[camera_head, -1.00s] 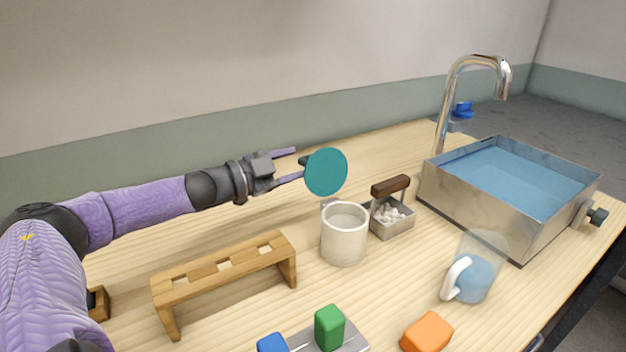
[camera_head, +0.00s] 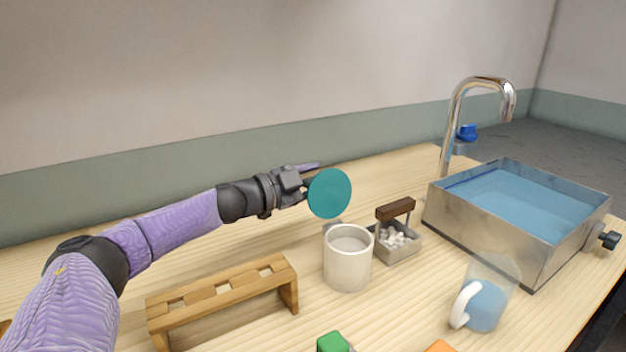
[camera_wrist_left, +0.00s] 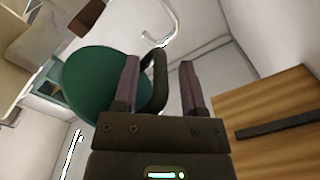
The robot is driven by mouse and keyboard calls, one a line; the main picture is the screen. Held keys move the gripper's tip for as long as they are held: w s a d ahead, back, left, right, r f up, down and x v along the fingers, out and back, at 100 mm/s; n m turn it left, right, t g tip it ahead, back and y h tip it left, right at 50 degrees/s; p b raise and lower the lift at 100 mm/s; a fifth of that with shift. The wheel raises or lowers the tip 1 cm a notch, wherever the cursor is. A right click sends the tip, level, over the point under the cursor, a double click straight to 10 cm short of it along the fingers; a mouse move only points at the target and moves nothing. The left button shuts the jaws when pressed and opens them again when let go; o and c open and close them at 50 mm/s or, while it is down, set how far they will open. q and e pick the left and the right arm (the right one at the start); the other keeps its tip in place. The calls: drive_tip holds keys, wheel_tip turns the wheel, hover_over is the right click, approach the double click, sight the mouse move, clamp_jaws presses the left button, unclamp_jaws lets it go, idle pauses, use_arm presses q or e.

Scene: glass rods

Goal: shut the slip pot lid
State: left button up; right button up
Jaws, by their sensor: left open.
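The slip pot (camera_head: 347,265) is a cream-white cylinder standing on the bench in the middle of the head view. Its round teal lid (camera_head: 329,194) stands up, open, at the pot's back edge. My left gripper (camera_head: 306,180) is behind the lid, which partly hides its fingers. In the left wrist view, the open left gripper (camera_wrist_left: 160,88) has a dark curved handle (camera_wrist_left: 159,72) between its two fingers, with the lid (camera_wrist_left: 88,85) at left, partly behind one finger. I cannot tell whether the fingers touch the handle. My right gripper is out of view.
A metal box with a brown handle (camera_head: 395,209) and white pieces stands right of the pot. A wooden rack (camera_head: 222,292) is at front left. A clear jug (camera_head: 488,290) with blue liquid and a water-filled basin (camera_head: 488,232) are at right.

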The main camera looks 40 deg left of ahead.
use_arm(q)
clamp_jaws()
drive_tip(key=shift+r, duration=0.15)
drive_tip(key=shift+a+r, duration=0.1)
